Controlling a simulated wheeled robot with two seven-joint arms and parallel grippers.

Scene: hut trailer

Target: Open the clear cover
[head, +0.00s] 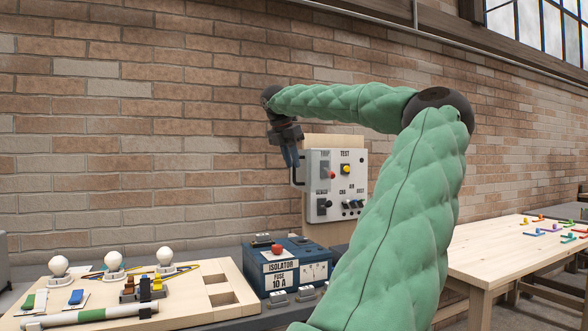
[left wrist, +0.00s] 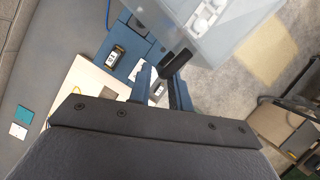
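A pale upright control panel (head: 345,205) stands on the bench against the brick wall. A black handle (head: 296,178) sticks out at its upper left, beside the red button under "TRIP". The clear cover is hard to make out in the head view. A translucent sheet (left wrist: 235,35) at the top of the left wrist view looks like it. My left gripper (head: 292,160) points down at the handle. In the left wrist view its two fingers (left wrist: 160,88) are apart, with a dark bar (left wrist: 177,62) close to their tips. I cannot tell whether they touch it. My right gripper is not in view.
A blue isolator box (head: 290,268) with a red button stands in front of the panel. To its left a wooden board (head: 200,305) carries bulbs and switches. A wooden table (head: 495,250) with small coloured pieces stands at the right.

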